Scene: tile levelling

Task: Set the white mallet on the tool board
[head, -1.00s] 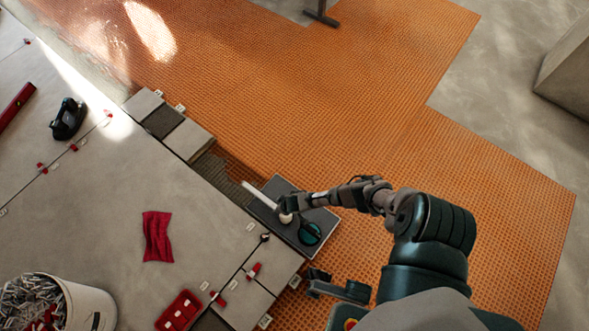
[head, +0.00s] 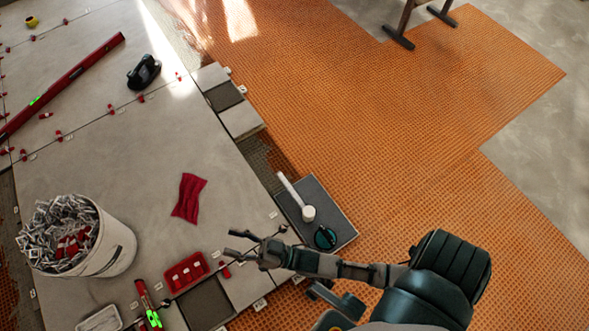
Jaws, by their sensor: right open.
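The white mallet (head: 308,213) lies on the dark grey tool board (head: 330,204) in the head view. Its pale handle points up and left, its end reaching the board's left edge. My right gripper (head: 233,243) is open and empty, left of and below the mallet, apart from it, over the grey tiles. My left gripper is not in view.
A teal and black round tool (head: 325,237) sits on the board beside the mallet head. A red tray (head: 187,273), a red cloth (head: 188,197) and a white bucket of clips (head: 112,250) stand on the tiles. Orange matting (head: 400,150) is clear on the right.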

